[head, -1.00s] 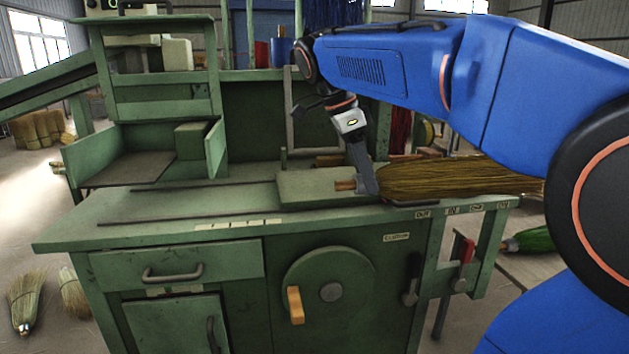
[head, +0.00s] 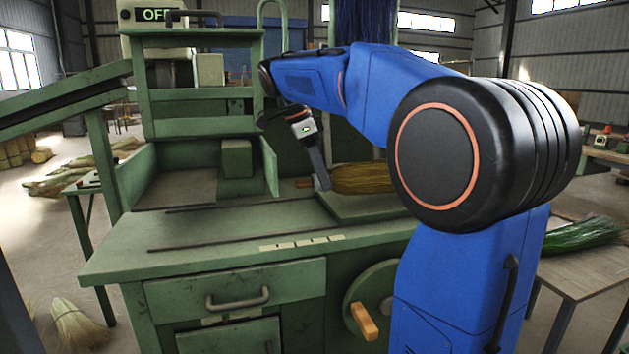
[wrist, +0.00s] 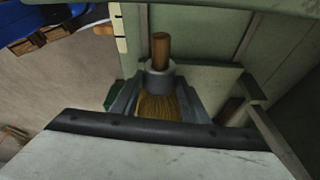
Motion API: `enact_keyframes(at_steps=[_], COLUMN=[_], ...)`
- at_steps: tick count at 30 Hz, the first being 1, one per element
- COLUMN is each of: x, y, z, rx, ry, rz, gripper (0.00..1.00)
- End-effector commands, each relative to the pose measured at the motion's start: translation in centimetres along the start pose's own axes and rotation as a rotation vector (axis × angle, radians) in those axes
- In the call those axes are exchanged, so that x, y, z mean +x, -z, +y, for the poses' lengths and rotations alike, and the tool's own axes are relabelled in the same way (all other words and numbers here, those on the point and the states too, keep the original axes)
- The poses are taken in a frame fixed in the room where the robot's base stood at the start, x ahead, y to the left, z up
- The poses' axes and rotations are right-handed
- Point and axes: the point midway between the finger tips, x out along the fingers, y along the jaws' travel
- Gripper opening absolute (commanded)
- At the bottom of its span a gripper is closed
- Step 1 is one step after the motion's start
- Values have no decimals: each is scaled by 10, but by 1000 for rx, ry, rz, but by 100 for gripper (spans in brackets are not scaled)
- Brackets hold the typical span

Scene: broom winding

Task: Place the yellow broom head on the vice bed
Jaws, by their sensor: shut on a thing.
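The yellow broom head (head: 362,179) has straw-coloured bristles and a short wooden stub. In the head view it lies low over the raised green plate (head: 350,207) on the workbench, and my arm hides its right end. My gripper (head: 322,181) is shut on it near the stub end. In the wrist view the wooden stub (wrist: 161,50), a grey collar and the bristles (wrist: 158,106) show between the fingers. I take the raised plate to be the vice bed. I cannot tell whether the broom head touches it.
The green workbench (head: 220,235) has a drawer, a handwheel (head: 378,290) and a box-like frame at the left. A side table (head: 590,268) with green bristles stands at the right. Straw bundles (head: 78,325) lie on the floor at the left.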

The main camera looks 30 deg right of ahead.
Motion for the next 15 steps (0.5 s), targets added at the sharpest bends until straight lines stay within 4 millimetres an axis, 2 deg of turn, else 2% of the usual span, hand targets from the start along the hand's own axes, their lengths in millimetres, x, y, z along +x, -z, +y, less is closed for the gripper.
enact_keyframes(at_steps=[3, 9, 15], x=[-1, -2, -2], y=[-2, -6, -7], z=[-24, -56, -67], rx=[1, 2, 1], ry=[-1, -1, 0], rz=[1, 1, 1], gripper=[10, 10, 10])
